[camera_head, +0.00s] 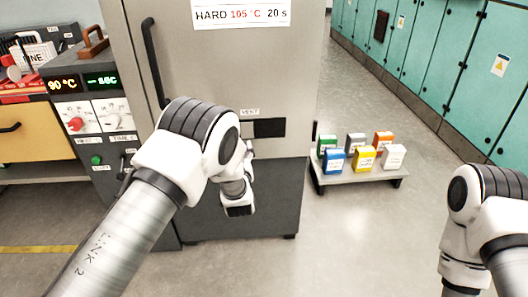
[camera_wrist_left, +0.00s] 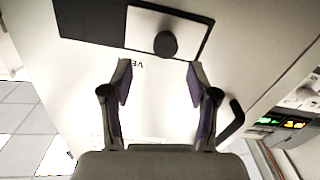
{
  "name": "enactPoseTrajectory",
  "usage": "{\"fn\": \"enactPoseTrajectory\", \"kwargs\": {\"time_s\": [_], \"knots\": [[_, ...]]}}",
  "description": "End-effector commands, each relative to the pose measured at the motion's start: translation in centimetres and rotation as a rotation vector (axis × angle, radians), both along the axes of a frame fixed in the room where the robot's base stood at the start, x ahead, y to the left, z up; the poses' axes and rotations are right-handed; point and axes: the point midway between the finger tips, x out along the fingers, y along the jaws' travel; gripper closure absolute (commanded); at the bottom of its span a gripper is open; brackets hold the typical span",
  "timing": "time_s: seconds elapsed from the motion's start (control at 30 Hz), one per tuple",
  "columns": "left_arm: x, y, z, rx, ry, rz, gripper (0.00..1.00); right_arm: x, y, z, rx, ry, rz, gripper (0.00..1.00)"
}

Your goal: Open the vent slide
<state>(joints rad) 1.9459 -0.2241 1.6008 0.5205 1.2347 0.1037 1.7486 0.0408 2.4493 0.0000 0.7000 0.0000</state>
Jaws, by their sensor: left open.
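The vent slide is a pale plate with a round dark knob (camera_wrist_left: 165,43) in the left wrist view. A dark rectangular area (camera_wrist_left: 90,20) lies beside it on the left. In the head view this dark patch (camera_head: 269,128) shows on the grey cabinet front, below the VENT label (camera_head: 250,111); my left arm hides the knob there. My left gripper (camera_wrist_left: 160,78) is open and empty. Its fingertips point toward the slide, on either side of the knob's line and short of it in the picture; the distance in depth is unclear. My right gripper is out of view.
The grey cabinet (camera_head: 280,60) has a long dark handle (camera_head: 153,62) on the left. A control panel (camera_head: 90,115) with dials stands left of it. A low stand (camera_head: 345,180) with several coloured blocks is on the floor at right, before teal lockers (camera_head: 440,50).

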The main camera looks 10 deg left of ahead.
Motion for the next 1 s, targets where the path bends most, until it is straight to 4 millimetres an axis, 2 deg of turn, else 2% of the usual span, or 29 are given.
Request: {"fn": "enactPoseTrajectory", "kwargs": {"time_s": [0.03,0.17,0.5,0.6,0.8,0.83,0.9,1.0], "knots": [[0.1,0.0,-0.3,0.001,-0.005,-0.001,0.40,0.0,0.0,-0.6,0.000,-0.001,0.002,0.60],[1.1,0.3,0.0,0.000,-0.008,-0.001,0.40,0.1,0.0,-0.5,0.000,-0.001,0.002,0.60],[6.8,1.9,-0.1,0.000,-0.005,0.000,0.40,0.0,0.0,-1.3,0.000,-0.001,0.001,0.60],[7.5,2.1,0.0,0.000,-0.003,-0.001,0.40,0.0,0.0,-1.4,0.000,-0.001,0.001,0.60],[7.6,2.2,0.0,0.002,-0.002,-0.002,0.40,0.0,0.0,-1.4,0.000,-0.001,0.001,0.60],[7.6,2.2,0.0,0.002,-0.002,-0.002,0.44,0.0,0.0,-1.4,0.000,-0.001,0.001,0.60],[7.6,2.2,0.0,0.002,-0.002,-0.002,0.69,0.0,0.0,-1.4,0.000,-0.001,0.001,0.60],[7.6,2.2,0.0,0.002,-0.002,-0.002,1.00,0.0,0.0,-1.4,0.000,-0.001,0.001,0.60]]}}
